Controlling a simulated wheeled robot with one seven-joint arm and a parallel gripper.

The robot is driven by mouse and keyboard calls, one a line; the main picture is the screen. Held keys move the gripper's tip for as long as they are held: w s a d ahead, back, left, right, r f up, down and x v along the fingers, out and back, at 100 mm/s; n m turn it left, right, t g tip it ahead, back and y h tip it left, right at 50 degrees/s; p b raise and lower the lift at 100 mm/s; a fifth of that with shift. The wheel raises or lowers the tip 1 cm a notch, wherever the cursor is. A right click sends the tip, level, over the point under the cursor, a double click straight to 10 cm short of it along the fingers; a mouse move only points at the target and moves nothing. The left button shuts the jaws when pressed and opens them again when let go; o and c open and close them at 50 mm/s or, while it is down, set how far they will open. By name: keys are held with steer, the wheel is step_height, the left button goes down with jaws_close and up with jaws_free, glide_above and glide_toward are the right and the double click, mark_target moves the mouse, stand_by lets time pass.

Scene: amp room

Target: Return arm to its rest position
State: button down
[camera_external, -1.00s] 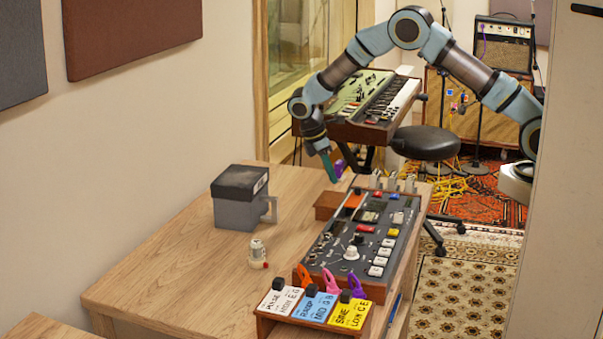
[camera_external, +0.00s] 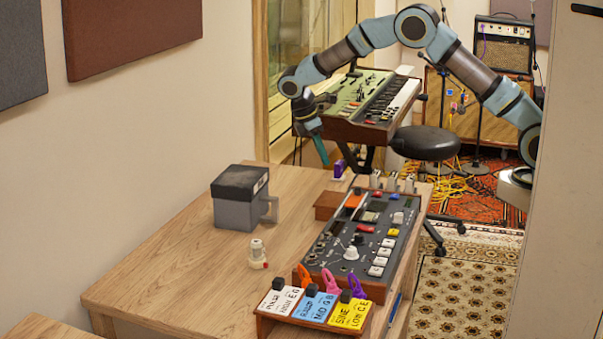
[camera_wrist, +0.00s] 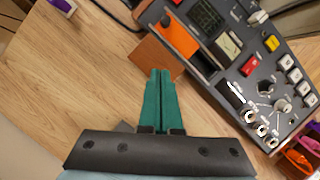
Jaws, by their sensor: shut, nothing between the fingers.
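My gripper (camera_external: 321,151) hangs above the far end of the wooden table, its teal fingers pointing down. In the wrist view its two teal fingers (camera_wrist: 160,78) lie side by side, shut, with nothing between them. My arm is bent in an arch from the right edge of the external view, its elbow high near the top. Below the fingers in the wrist view are bare wood and the corner of a brown block (camera_wrist: 153,62).
The wooden table (camera_external: 180,275) carries a mixer console (camera_external: 350,252), a grey box with a dark lid (camera_external: 240,205), a small white bottle (camera_external: 257,252), coloured label cards (camera_external: 314,306) and a purple item (camera_external: 339,169). A keyboard (camera_external: 372,105) and a black stool (camera_external: 427,143) stand behind.

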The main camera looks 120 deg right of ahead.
steer(key=w+a+r+t+h, duration=0.1)
steer(key=w+a+r+t, duration=0.1)
steer(key=a, duration=1.1)
steer(key=w+a+r+t, duration=0.1)
steer(key=w+a+r, duration=0.15)
steer(key=a, duration=0.95)
steer(key=s+a+t, duration=0.1)
steer(key=s+a, duration=0.4)
steer(key=a, duration=0.4)
steer(key=s+a+f+t, duration=0.1)
steer(key=s+a, duration=0.3)
steer(key=a, duration=0.4)
steer(key=shift+s+a+t, duration=0.35)
steer(key=shift+t, duration=0.15)
steer(key=c, duration=1.5)
jaws_free()
steer(key=shift+f, duration=0.1)
